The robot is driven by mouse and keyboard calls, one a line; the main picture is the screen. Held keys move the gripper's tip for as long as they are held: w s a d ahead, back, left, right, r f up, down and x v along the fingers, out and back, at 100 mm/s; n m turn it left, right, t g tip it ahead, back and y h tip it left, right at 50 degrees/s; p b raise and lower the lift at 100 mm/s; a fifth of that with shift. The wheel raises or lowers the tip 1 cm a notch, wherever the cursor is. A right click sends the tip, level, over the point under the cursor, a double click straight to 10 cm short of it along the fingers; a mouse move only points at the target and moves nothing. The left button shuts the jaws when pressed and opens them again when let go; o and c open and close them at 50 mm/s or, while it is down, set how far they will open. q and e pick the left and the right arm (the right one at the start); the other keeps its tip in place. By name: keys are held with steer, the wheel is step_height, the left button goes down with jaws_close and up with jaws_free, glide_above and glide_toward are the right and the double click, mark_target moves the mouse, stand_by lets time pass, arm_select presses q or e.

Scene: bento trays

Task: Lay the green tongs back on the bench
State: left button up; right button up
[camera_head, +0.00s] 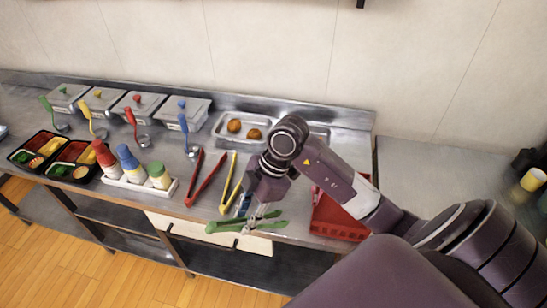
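The green tongs (225,227) are at the front edge of the bench, lying crosswise in the picture with their arms spread to left and right. My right gripper (256,216) reaches down from the right, and its fingers are closed on the middle of the tongs. The fingers hide part of the tongs. The tongs appear to be above the bench's front edge, but the gap is hard to judge. The steel bench (207,165) runs across the view. My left gripper is not in view.
A red basket (335,222) stands to the right. Bottles in a white holder (141,187) and two bento trays (30,149) are left.

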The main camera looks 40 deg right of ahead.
steer(key=w+d+n+h+p, duration=0.3)
steer(key=w+d+n+h, duration=0.3)
steer(key=w+d+n, duration=0.55)
steer(key=shift+m, duration=0.85)
steer(key=f+b, duration=0.2)
steer(key=s+f+b, duration=0.1)
steer(key=f+b, duration=0.1)
steer(key=d+f+b, duration=0.1)
steer(key=f+b, duration=0.1)
steer(key=f, duration=0.1)
steer(key=shift+s, duration=0.3)
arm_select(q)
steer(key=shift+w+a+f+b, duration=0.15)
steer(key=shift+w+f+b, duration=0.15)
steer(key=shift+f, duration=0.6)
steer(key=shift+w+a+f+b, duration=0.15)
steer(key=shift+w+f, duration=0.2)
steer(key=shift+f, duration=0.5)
arm_select(e)
steer(key=shift+f, duration=0.55)
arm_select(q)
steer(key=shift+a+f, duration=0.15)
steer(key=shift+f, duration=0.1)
arm_select(e)
steer(key=shift+f, duration=0.25)
steer(key=o, duration=0.5)
steer(key=shift+o, duration=0.5)
